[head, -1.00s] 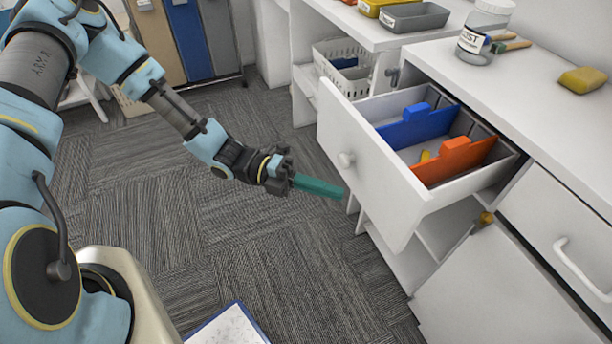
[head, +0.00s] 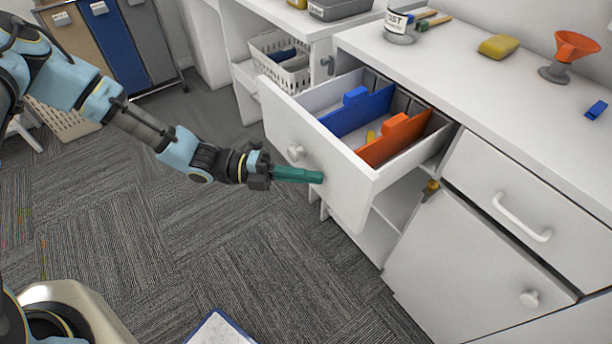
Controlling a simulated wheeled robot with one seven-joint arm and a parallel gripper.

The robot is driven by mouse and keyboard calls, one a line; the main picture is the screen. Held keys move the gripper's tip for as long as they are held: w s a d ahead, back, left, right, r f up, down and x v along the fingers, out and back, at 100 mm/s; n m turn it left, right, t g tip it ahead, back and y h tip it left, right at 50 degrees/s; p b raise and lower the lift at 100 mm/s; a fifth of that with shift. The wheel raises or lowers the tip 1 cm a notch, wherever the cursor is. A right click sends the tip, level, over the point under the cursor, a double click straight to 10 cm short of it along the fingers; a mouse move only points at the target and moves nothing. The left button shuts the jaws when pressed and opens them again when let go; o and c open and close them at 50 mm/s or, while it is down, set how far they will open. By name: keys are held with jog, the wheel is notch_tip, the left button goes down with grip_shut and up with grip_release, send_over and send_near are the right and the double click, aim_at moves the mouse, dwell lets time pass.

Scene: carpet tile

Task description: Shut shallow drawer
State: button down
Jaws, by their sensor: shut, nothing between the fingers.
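The shallow drawer (head: 330,172) is white with a round knob (head: 295,153) and stands pulled out of the white cabinet. Blue (head: 357,109) and orange (head: 396,139) dividers stand inside it, with a small yellow thing between them. My gripper (head: 318,178) has teal fingers and is shut and empty. Its tips are at the drawer's front face, below and right of the knob. I cannot tell whether they touch it.
The white counter (head: 450,80) above holds a jar (head: 399,25), a yellow sponge (head: 498,46), an orange funnel (head: 574,50) and a small blue block (head: 596,110). A closed drawer with a bar handle (head: 522,218) is at right.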

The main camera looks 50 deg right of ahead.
jog(key=s+d+b, duration=0.2)
jog(key=d, duration=0.5)
jog(key=s+d+b, duration=0.2)
jog(key=d, duration=0.5)
jog(key=s+d+b, duration=0.2)
jog(key=d, duration=0.5)
jog(key=shift+s+f, duration=0.1)
jog(key=shift+s, duration=0.25)
jog(key=shift+s+d+b, duration=0.2)
jog(key=shift+d+b, duration=0.3)
jog(key=shift+d, duration=0.2)
jog(key=shift+d+r, duration=0.1)
jog(key=shift+r, duration=0.1)
jog(key=shift+d+r, duration=0.1)
